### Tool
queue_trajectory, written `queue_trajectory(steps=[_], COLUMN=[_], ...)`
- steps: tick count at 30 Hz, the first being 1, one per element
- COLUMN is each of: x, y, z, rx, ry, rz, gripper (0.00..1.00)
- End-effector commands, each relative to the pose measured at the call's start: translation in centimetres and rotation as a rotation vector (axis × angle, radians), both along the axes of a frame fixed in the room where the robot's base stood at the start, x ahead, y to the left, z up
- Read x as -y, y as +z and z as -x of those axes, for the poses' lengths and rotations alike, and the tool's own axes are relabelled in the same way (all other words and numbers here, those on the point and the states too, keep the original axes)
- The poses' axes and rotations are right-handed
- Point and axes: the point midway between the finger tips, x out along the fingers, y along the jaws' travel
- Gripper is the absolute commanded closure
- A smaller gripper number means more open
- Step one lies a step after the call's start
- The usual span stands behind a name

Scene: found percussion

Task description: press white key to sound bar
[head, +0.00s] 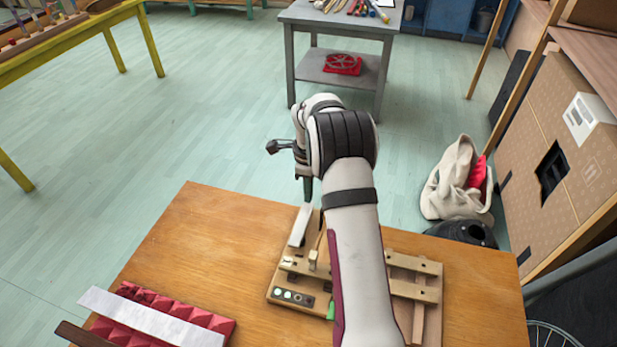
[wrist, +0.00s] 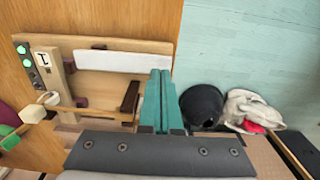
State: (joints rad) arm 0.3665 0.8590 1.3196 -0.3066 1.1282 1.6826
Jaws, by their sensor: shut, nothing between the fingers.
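The white key (head: 299,228) is a long flat strip on a wooden frame (head: 272,296) near the table's far edge. It also shows in the wrist view (wrist: 122,61), running left to right. My gripper (head: 307,198) is shut and empty, pointing down at the key's far end. In the wrist view its teal fingers (wrist: 160,74) are together beside the key's right end; I cannot tell whether they touch it. A cream block on a wooden stick (wrist: 33,113) lies at the frame's left side. My arm hides part of the frame in the head view.
Green lamps (head: 290,295) sit on the frame's near left corner. A pale strip (head: 152,320) lies on red ridged foam (head: 215,322) at left. The wooden table (head: 190,235) is bare between foam and frame. A cream bag (head: 458,185) is on the floor at right.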

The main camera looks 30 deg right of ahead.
Motion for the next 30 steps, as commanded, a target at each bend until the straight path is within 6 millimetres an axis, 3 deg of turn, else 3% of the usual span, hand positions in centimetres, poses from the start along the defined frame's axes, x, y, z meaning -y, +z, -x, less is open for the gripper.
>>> queue_trajectory(steps=[9,15,21,30], x=[0.0,0.0,0.0,0.0], y=[7.8,11.3,12.5,12.4], z=[-0.1,0.0,0.0,0.0], rx=[0.004,0.002,0.0,0.0], ry=[-0.001,0.0,-0.001,-0.001], rz=[0.001,0.001,0.0,0.0], gripper=[1.0,1.0,1.0,1.0])
